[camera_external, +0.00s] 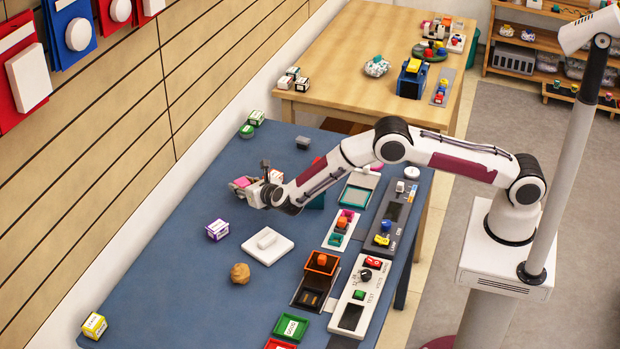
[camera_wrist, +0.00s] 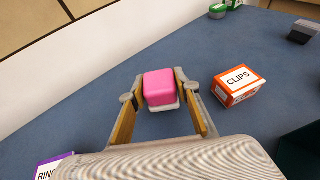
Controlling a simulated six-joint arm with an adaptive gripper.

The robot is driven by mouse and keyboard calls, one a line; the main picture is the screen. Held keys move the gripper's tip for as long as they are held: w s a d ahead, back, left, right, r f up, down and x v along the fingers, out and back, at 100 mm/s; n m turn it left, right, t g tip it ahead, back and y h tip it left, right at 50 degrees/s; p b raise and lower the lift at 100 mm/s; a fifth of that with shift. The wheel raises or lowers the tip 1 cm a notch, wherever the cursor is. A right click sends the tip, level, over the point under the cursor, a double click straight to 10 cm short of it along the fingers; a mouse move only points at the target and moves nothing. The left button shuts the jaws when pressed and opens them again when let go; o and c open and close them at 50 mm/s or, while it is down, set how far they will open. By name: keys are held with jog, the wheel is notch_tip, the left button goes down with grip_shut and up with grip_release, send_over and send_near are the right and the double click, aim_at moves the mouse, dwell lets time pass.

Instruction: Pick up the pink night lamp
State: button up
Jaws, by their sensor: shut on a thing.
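The pink night lamp (camera_wrist: 162,87) is a rounded pink block on a pale base. In the wrist view it sits between the two fingers of my gripper (camera_wrist: 160,95), which are shut on its sides. In the external view my gripper (camera_external: 254,185) is low over the far side of the blue table, and a little of the pink lamp (camera_external: 242,182) shows at its tip. I cannot tell whether the lamp's base touches the table.
An orange-and-white CLIPS box (camera_wrist: 238,84) stands close right of the lamp. A purple box (camera_external: 217,229), a white plate (camera_external: 267,245) and a brown lump (camera_external: 239,273) lie nearer on the blue table (camera_external: 180,290). Panels and trays line its right edge; a wall runs along the left.

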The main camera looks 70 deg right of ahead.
aim_at(242, 181)
jog(key=shift+r, duration=4.35)
jog(key=shift+d, duration=0.1)
